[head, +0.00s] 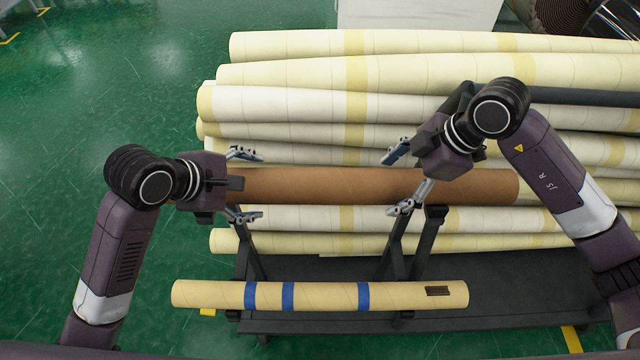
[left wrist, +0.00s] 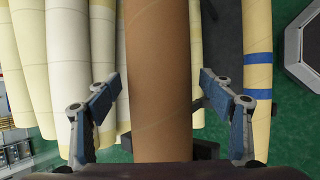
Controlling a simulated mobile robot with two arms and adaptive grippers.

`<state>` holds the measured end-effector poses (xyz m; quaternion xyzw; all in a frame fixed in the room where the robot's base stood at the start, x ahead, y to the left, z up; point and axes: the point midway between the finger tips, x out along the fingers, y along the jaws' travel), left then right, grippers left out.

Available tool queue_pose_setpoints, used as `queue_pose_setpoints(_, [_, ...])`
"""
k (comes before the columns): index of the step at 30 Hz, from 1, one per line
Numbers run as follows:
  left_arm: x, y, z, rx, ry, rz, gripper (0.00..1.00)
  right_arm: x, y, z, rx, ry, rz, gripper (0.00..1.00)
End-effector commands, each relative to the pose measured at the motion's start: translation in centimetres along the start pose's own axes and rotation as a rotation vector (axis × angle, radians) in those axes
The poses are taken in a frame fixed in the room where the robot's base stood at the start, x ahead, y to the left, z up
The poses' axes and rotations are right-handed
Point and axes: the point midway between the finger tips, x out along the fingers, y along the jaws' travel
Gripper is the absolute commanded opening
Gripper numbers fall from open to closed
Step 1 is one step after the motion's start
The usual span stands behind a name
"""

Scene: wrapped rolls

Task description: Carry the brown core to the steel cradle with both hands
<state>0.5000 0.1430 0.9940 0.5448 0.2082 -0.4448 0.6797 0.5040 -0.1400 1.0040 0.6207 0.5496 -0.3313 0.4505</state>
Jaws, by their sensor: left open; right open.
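The brown core (head: 320,187) lies level among pale wrapped rolls in the head view; its left end is hidden by my left gripper. My left gripper (head: 245,184) is open, with its fingers on either side of the core near that end. In the left wrist view the brown core (left wrist: 158,60) runs between the two open fingers (left wrist: 158,88), with a gap on each side. My right gripper (head: 400,180) is open, its fingers on either side of the core right of its middle. No separate steel cradle can be made out with certainty.
A dark metal rack (head: 510,290) with uprights stands under the rolls. A tan tube (head: 325,296) with blue bands lies along its front. Pale wrapped rolls (head: 290,75) are stacked behind the core. Green floor (head: 70,130) is clear at the left.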

Motion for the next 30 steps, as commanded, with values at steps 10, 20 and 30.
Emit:
queue_pose_setpoints(10, [1.09,0.00,0.03,0.002,0.000,0.001,0.74,1.09,-0.01,-0.03,-0.002,0.000,0.000,0.74])
queue_pose_setpoints(20, [1.06,0.00,0.03,0.001,0.000,0.001,0.49,1.06,-0.02,-0.02,-0.001,0.000,0.000,0.49])
queue_pose_setpoints(30, [1.06,0.00,0.02,0.001,0.000,0.001,0.12,1.05,-0.02,0.00,-0.001,0.000,0.000,0.12])
